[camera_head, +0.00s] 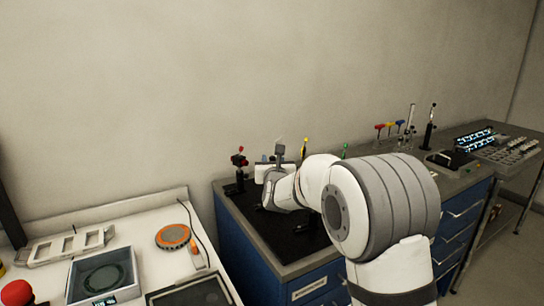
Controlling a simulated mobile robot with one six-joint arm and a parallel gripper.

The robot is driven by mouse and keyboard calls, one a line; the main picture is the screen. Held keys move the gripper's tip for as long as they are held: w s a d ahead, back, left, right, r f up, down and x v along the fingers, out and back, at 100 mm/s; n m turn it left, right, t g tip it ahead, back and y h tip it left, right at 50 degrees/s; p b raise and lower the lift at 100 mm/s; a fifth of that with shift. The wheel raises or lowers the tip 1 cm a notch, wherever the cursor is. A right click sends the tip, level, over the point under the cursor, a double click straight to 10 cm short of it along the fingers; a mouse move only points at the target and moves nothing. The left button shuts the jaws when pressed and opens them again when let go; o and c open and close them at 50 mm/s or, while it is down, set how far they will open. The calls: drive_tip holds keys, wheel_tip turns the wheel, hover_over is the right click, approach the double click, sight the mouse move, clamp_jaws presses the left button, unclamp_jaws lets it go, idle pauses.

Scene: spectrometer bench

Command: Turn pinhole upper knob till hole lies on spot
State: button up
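My gripper (276,160) is at the far side of my white and grey arm, over the dark optics board (252,211). It is small and partly hidden by my wrist, so I cannot tell whether its fingers are open or touching anything. A black post mount with a red knob on top (240,150) stands left of my gripper, apart from it. A yellow-topped part (305,143) and a green-topped part (345,148) show behind my arm. I cannot tell which mount is the pinhole. The hole and the light spot are not visible.
A white bench (125,218) at left holds a grey tray (104,277), an orange round device (173,237) and a white slotted rack (66,245). Colored hex keys (390,126) and a black post (429,132) stand at right. A blue cabinet (244,250) supports the board.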

drive_tip(key=shift+w+a, duration=0.1)
drive_tip(key=shift+w, duration=0.8)
drive_tip(key=shift+c, duration=0.2)
clamp_jaws()
